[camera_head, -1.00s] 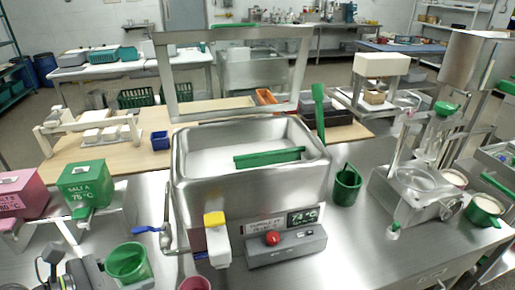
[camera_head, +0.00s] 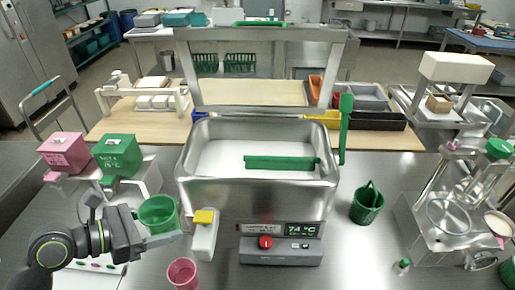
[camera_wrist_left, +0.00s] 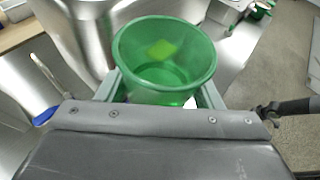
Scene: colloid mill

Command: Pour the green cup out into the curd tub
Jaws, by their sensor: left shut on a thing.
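The green cup (camera_head: 158,213) is in my left gripper (camera_head: 163,236), left of the curd tub. In the left wrist view the green cup (camera_wrist_left: 165,62) sits between the two fingers of the gripper (camera_wrist_left: 160,98), its open mouth facing the camera. It looks roughly upright; a lighter green patch shows inside, and I cannot tell how full it is. The curd tub (camera_head: 300,196) is a large steel vat with a white surface inside and a green bar across it. The cup is outside the tub, near its front left corner. My right gripper is out of view.
A yellow-topped white outlet (camera_head: 204,236) and a control box (camera_head: 280,251) are at the tub's front. A pink cup (camera_head: 183,273) stands before it. Green (camera_head: 115,155) and pink (camera_head: 66,151) boxes are left. A green basket (camera_head: 367,204) is right. A steel frame (camera_head: 260,37) rises behind.

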